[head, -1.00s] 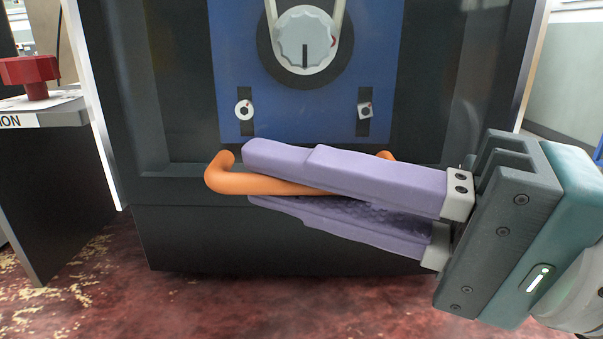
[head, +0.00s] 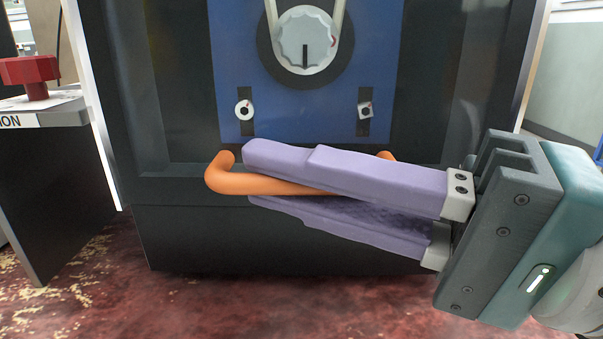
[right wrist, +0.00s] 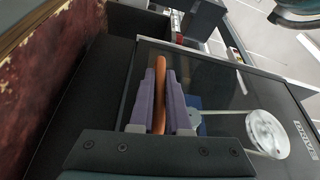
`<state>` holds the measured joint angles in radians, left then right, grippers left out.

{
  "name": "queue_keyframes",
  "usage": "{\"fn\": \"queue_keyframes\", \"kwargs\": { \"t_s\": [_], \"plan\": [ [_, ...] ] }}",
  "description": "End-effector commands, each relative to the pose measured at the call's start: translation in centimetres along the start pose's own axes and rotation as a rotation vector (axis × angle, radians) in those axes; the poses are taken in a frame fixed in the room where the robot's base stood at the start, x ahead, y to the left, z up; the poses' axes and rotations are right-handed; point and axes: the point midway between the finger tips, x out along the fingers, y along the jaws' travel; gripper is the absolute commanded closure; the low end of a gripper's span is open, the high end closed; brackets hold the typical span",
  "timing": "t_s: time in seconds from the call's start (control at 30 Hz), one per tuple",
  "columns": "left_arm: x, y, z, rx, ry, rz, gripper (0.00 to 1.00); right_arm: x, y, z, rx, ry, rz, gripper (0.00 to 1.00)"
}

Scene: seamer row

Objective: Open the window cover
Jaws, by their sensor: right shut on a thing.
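The window cover (head: 430,95) is a dark panel on the front of a machine, and a blue plate with a grey knob shows behind or in it. Its orange bar handle (head: 225,182) runs along the lower edge. My right gripper (head: 250,178) comes from the right with its purple fingers above and below the handle, shut on it. In the right wrist view the orange handle (right wrist: 159,95) lies between the two purple fingers. The handle's middle is partly hidden by the upper finger. My left gripper is not in view.
The grey knob (head: 304,40) with a belt sits on the blue plate (head: 235,75). A red knob (head: 32,75) stands on a bench at the left. The reddish floor (head: 250,300) below the machine is clear apart from yellowish crumbs.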

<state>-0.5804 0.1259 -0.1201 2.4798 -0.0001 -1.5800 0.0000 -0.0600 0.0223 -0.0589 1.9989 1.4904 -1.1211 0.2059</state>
Motion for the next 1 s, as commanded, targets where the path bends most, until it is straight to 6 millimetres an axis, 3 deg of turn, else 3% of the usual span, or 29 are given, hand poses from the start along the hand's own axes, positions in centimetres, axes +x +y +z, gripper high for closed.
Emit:
{"fn": "queue_keyframes", "kwargs": {
  "t_s": [0.3,0.47,0.67,1.0],
  "plan": [
    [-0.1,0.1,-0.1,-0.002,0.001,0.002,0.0,0.0,0.0,0.0,0.001,0.0,0.003,1.0],
    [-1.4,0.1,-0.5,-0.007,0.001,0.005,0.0,0.1,-1.6,-0.3,-0.002,-0.001,0.002,1.0],
    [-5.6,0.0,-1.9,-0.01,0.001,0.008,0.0,0.5,-6.5,-1.1,-0.005,-0.003,-0.001,1.0],
    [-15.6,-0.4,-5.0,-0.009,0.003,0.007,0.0,1.4,-18.5,-3.0,-0.006,-0.003,-0.005,1.0]
  ]
}}
